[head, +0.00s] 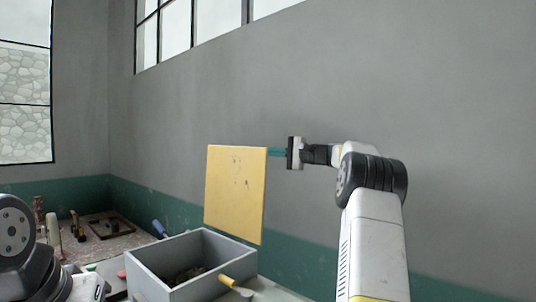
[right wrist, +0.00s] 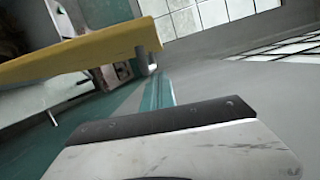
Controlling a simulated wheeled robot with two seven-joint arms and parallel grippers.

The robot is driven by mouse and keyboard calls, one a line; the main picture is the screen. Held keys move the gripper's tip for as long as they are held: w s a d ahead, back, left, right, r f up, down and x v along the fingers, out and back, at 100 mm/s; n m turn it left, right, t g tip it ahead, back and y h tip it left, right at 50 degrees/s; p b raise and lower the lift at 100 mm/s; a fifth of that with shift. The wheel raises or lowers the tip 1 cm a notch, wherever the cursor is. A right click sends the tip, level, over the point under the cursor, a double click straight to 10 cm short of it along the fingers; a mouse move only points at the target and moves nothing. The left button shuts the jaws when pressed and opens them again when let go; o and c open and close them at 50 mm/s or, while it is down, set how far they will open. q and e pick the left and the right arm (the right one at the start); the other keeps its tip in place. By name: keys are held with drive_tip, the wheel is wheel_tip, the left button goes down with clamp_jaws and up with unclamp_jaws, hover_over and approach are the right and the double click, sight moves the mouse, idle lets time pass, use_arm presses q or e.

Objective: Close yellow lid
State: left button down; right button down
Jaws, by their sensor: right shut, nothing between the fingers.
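The yellow lid (head: 235,190) stands upright and open above the back right side of a grey box (head: 190,268) in the head view. The open box has dark lumps (head: 187,273) inside. My right gripper (head: 273,152) is shut and empty; its teal fingers reach left to the lid's upper right edge. In the right wrist view the lid (right wrist: 85,55) shows edge-on at upper left, and the teal fingers (right wrist: 158,95) point just past its end. I cannot tell whether they touch it. My left gripper is out of view; only part of that arm shows at lower left.
A yellow-handled tool (head: 229,281) lies against the box's front right side. A blue-handled item (head: 160,229) is behind the box. A tray (head: 108,228) and several tools stand on the worktop at left. A grey and green wall rises behind.

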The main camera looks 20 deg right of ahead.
sight(261, 151)
drive_tip(key=shift+s+a+r, duration=0.1)
drive_tip(key=shift+s+a, duration=0.45)
drive_tip(key=shift+a, duration=0.3)
drive_tip(key=shift+s+a+r, duration=0.1)
drive_tip(key=shift+s+a, duration=0.45)
drive_tip(key=shift+a, duration=0.3)
